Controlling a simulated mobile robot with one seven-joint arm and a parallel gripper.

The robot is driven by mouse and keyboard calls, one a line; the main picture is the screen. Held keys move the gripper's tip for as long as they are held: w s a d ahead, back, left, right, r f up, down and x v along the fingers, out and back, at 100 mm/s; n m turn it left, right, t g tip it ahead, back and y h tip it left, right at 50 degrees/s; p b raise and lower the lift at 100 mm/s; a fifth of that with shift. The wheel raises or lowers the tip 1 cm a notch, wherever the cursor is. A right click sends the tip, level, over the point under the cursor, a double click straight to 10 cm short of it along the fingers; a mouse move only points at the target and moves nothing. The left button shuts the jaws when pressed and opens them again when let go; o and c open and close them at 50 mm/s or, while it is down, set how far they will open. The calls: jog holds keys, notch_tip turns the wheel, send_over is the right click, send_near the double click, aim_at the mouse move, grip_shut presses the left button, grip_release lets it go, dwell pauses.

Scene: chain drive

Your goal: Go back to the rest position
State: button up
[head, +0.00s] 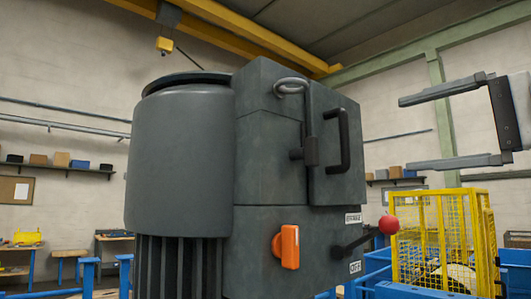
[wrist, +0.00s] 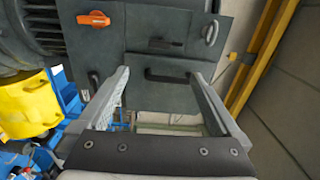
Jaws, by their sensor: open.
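My gripper (head: 402,133) is at the right in the head view, its two long grey fingers wide apart and pointing left, with nothing between them. It stands clear of the dark grey drive housing (head: 270,165), to its right in the picture. In the wrist view the open fingers (wrist: 158,74) frame part of the housing (wrist: 165,55). The housing carries a closed-looking cover with a black handle (head: 338,140), a latch with a ring (head: 292,87), an orange switch (head: 288,247) and a red-knobbed lever (head: 389,225) between two small labels.
A big grey motor cylinder (head: 180,155) joins the housing on the left. A yellow mesh cage (head: 440,235) and blue frames stand behind at the lower right. A yellow overhead beam (head: 235,35) crosses above. Open air surrounds my gripper.

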jog(key=shift+s+d, duration=0.15)
jog(key=shift+s, duration=0.1)
jog(key=shift+f, duration=0.1)
dwell(0.3)
jog(key=w+a+f+n+g+h, duration=0.1)
jog(key=a+f+g+h, duration=0.2)
jog(key=f, duration=0.9)
jog(key=w+a+f+n+g+h, duration=0.15)
jog(key=a+f, duration=0.35)
jog(key=f, duration=0.6)
jog(key=s+a+f+n+g+h, duration=0.1)
jog(key=s+f+n+g+h, duration=0.1)
jog(key=f, duration=1)
jog(key=s+a+f+n+g+h, duration=0.2)
jog(key=s+f+n+h, duration=0.2)
jog(key=f, duration=0.9)
jog(key=shift+s+n, duration=0.9)
jog(key=shift+n, duration=0.15)
jog(key=shift+g, duration=0.25)
